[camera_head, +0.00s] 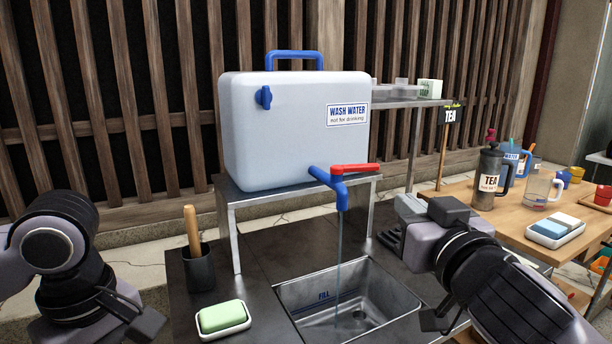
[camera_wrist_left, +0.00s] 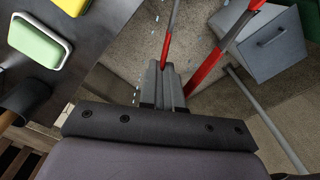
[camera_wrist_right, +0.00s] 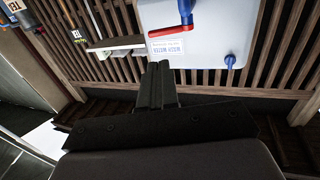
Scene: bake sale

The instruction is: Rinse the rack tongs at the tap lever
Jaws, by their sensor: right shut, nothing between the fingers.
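The red tap lever (camera_head: 355,168) on the blue tap (camera_head: 330,182) points right. A thin stream of water runs from the spout into the metal sink (camera_head: 300,300). My right gripper (camera_head: 432,322) is shut and empty, right of the sink and below the lever. The lever (camera_wrist_right: 186,25) also shows in the right wrist view. My left gripper (camera_head: 140,325) is low at the left, left of the soap. In the left wrist view, red-and-grey bars (camera_wrist_left: 205,70) spread out beyond its fingers (camera_wrist_left: 163,85).
A wash-water tank (camera_head: 290,140) stands on a metal stand (camera_head: 238,240). Green soap in a white dish (camera_head: 222,332) and a black cup (camera_head: 198,270) with a wooden handle sit left of the sink. A wooden table (camera_head: 470,205) at right carries a tea press (camera_head: 489,180) and a sponge tray.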

